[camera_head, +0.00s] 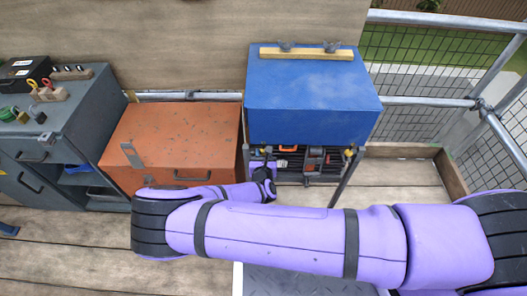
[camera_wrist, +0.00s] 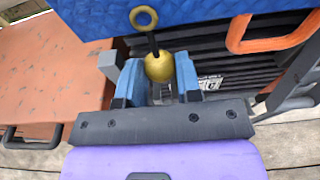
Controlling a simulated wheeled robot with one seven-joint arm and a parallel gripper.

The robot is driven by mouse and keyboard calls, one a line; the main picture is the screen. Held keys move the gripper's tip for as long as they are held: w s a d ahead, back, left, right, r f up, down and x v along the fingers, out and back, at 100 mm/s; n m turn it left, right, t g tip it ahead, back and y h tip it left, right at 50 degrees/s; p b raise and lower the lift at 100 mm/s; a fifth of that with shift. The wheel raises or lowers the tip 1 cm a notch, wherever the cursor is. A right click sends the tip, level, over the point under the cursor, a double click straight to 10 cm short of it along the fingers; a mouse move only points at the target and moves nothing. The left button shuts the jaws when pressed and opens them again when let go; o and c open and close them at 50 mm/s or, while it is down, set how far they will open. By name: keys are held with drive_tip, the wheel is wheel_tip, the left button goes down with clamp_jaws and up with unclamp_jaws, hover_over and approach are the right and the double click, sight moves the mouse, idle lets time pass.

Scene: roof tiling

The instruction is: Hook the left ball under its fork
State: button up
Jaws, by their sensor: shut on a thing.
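The left ball (camera_wrist: 160,67) is yellow and sits between the blue fingers of my gripper (camera_wrist: 161,82) in the wrist view. My gripper is shut on it, just in front of the blue cover's lower edge. A short black cord rises from the ball toward a brass ring (camera_wrist: 143,17) on the blue cover (camera_wrist: 200,12). A grey bracket (camera_wrist: 109,66) stands just left of the fingers; I cannot tell whether it is part of the fork. In the head view my gripper (camera_head: 264,168) is at the left front of the blue-covered stand (camera_head: 312,100).
An orange chest (camera_head: 170,140) stands close on the left, with a grey cabinet (camera_head: 85,110) beyond it. A second yellow ball (camera_head: 348,153) hangs at the cover's right front. An orange handle (camera_wrist: 262,42) and dark slatted case lie right of my fingers. Railings stand at right.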

drive_tip(key=shift+s, duration=0.1)
drive_tip(key=shift+s+a+f, duration=0.1)
drive_tip(key=shift+s+f, duration=0.05)
drive_tip(key=shift+s, duration=0.9)
drive_tip(key=shift+s+a+f, duration=0.1)
drive_tip(key=shift+s, duration=0.95)
drive_tip(key=shift+d+f, duration=0.1)
drive_tip(key=shift+f, duration=0.1)
wheel_tip(320, 180, down, 7)
idle(0.6)
drive_tip(key=shift+s, duration=0.1)
idle(0.3)
drive_tip(key=shift+w+f, duration=0.15)
drive_tip(key=shift+w, duration=2.3)
